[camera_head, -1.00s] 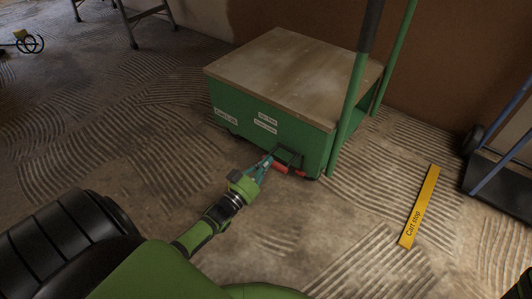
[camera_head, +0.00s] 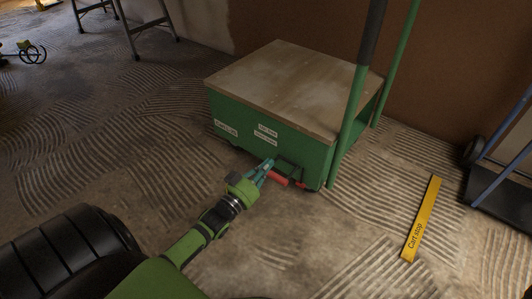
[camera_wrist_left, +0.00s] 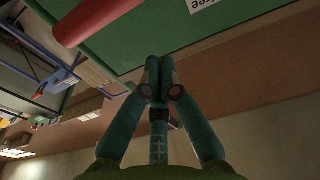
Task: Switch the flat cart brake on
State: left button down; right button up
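The flat cart (camera_head: 225,108) is a green box with a worn wooden top and white labels on its side. A red brake lever (camera_head: 279,179) sticks out low at its near corner, by a dark green bracket. The lever also shows as a red bar at the upper left of the left wrist view (camera_wrist_left: 95,20). My left gripper (camera_head: 266,166) is at the cart's side, just above and left of the lever. Its teal fingertips are together in the left wrist view (camera_wrist_left: 160,78), with nothing seen between them. I cannot tell whether they touch the cart or lever. My right gripper is out of view.
Two green handle posts (camera_head: 352,110) rise at the cart's right end. A yellow "Cart stop" strip (camera_head: 422,218) lies on the ridged floor to the right. A hand truck (camera_head: 498,185) stands at the right edge. Trestle legs (camera_head: 132,30) are at the back left. Floor left of the cart is clear.

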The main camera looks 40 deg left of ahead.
pick_arm(q)
jog(key=shift+a+r, duration=0.1)
jog(key=shift+r, duration=2.65)
